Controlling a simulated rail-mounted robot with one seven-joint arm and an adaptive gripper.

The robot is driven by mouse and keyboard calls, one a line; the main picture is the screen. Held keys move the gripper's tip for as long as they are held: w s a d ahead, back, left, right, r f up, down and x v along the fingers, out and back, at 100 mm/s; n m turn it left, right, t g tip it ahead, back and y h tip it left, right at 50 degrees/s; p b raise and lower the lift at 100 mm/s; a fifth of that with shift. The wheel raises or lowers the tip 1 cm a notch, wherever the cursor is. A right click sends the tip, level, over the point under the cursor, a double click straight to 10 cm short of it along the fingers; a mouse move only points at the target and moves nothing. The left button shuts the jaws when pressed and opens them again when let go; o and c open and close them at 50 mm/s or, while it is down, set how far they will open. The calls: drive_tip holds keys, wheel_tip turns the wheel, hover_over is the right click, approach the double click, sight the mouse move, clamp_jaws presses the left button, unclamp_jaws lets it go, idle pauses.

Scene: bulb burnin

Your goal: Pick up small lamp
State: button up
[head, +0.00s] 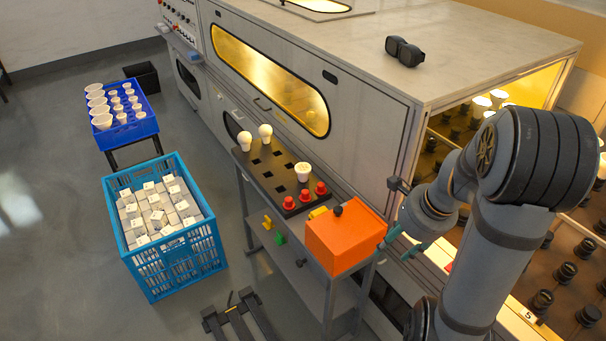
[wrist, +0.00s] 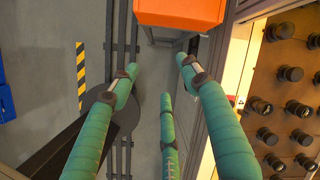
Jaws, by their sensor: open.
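Two small white round lamps (head: 244,140) (head: 265,133) stand upright at the far end of the dark socket tray (head: 262,177) on the cart. A wider white reflector lamp (head: 303,171) stands nearer on the same tray. Smaller and larger white lamps (head: 116,100) also stand in the blue tray (head: 128,132) at the far left. My gripper (head: 403,244) is beside the machine's open end, right of the cart and away from these lamps. In the wrist view its green fingers (wrist: 160,76) are spread with nothing between them. No lamp on the cart shows there.
An orange box (head: 345,238) sits on the cart's near end, close to my gripper; it also shows in the wrist view (wrist: 180,11). Several red caps (head: 305,196) stand beside it. A blue crate (head: 172,266) of white boxes is on the floor. Racked black sockets (wrist: 290,105) lie right.

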drive_tip(key=o, duration=0.5)
drive_tip(key=shift+a, duration=0.1)
